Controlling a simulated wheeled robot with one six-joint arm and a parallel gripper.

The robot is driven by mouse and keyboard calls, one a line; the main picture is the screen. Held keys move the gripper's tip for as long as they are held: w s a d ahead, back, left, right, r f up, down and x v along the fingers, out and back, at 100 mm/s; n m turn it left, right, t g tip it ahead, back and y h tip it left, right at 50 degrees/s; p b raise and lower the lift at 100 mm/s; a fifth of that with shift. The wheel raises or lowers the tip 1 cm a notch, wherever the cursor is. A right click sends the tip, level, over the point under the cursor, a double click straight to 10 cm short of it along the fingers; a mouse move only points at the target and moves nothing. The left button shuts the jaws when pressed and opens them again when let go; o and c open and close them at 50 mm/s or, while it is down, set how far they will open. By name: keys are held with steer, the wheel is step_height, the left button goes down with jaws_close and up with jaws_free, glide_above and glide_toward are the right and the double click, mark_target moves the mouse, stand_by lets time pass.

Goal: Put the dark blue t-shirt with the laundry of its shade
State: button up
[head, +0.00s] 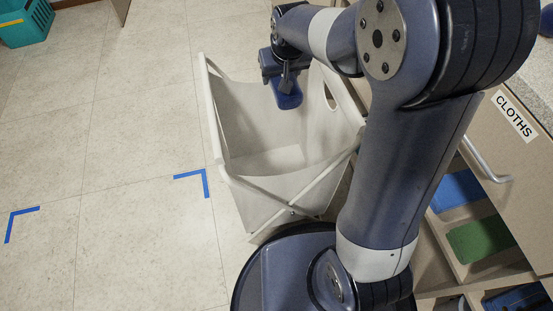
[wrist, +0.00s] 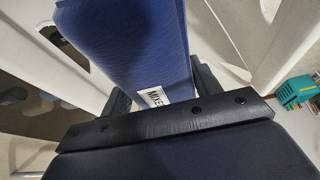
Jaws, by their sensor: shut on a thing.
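The dark blue t-shirt (head: 288,98) hangs from my gripper (head: 284,78) as a small folded bundle. My gripper is shut on it, above the far part of an open cream laundry hamper (head: 248,190). In the wrist view the shirt (wrist: 130,45) fills the upper middle, between the fingers of my gripper (wrist: 155,85). The hamper's pale cloth (wrist: 275,40) shows beside it. A white label (wrist: 153,96) reading "MIXE", partly cut off, shows at the shirt's lower edge; I cannot tell what it is fixed to. The visible hamper floor looks empty.
Blue tape corners (head: 195,178) mark the open tiled floor. At right, a drawer labelled "CLOTHS" (head: 514,116) sits above cubbies with folded blue (head: 458,190) and green (head: 480,240) cloths. My arm hides part of the hamper's right side.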

step_height(320, 180, down, 4)
steer(key=b, duration=0.3)
steer(key=shift+f, duration=0.1)
steer(key=o, duration=1.2)
steer(key=shift+c, duration=0.2)
steer(key=p+v, duration=0.4)
steer(key=v, duration=0.7)
steer(key=shift+f, duration=0.15)
steer(key=d+b+x, duration=0.1)
steer(key=b+x, duration=0.3)
steer(key=x, duration=0.7)
steer(key=r+p, duration=0.1)
steer(key=r, duration=0.1)
steer(key=r+p, duration=0.2)
steer(key=a+r+p, duration=0.1)
steer(key=r+p, duration=0.1)
